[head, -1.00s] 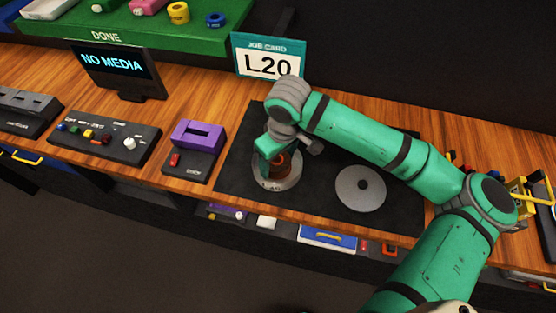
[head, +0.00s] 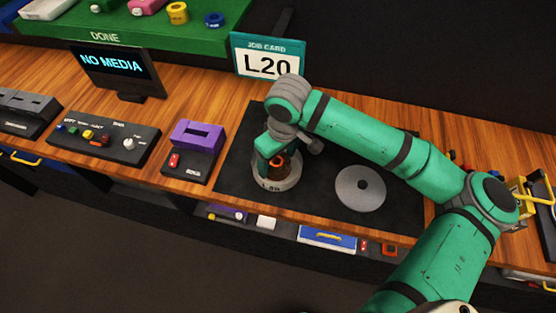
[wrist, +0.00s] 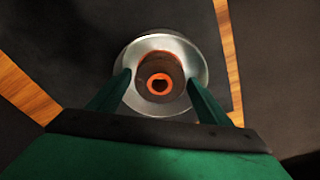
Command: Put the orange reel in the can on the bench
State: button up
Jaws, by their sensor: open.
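The orange reel (wrist: 158,86) shows in the wrist view as a dark brown cylinder with an orange ring at its middle. It is inside the open grey can (wrist: 196,58). In the head view the reel (head: 277,163) is partly hidden behind my gripper. The can (head: 270,183) stands on the black mat, with lettering on its front. My gripper (wrist: 160,92) is open, pointing down over the can, with one finger on each side of the reel. Whether the fingers touch the reel or the can's rim is not clear.
A round grey lid (head: 360,189) lies on the black mat (head: 322,170) right of the can. A purple slotted box (head: 197,137) and a button panel (head: 105,138) stand to the left. The job card (head: 268,60) reads L20. My arm crosses the bench's right side.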

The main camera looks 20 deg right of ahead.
aim_at(281, 165)
notch_tip(281, 165, up, 11)
jog(key=s, duration=0.1)
jog(key=shift+s+d, duration=0.15)
jog(key=shift+d+f, duration=0.1)
dwell(0.5)
